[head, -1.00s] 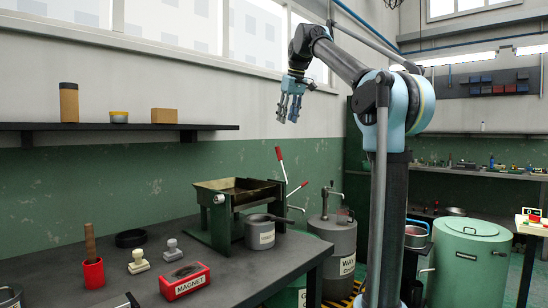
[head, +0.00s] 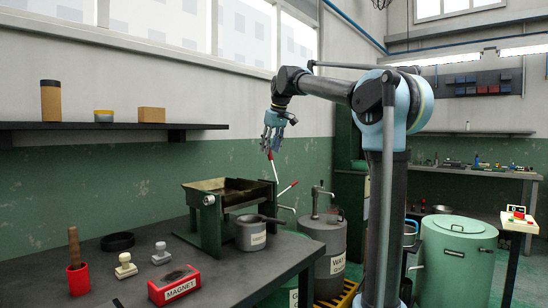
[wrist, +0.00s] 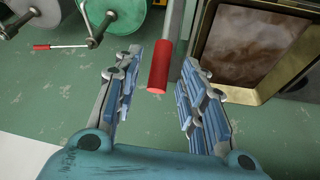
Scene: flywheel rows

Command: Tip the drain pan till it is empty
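The drain pan (head: 214,184) sits roughly level in a green stand (head: 212,226) on the dark bench. In the wrist view the pan's pale rim (wrist: 236,95) surrounds a murky brown surface. A lever with a red grip (head: 271,166) rises beside the pan's right side. My gripper (head: 272,147) is open at the top of this lever. In the wrist view the red grip (wrist: 159,68) shows in the gap between my spread fingers, which appear clear of it.
A second red-gripped lever (head: 287,188) angles out right of the stand. A grey pot (head: 250,236) stands in front of the stand. A red magnet block (head: 174,284), stamps and a black ring (head: 117,241) lie on the bench. A grey drum (head: 325,250) stands right.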

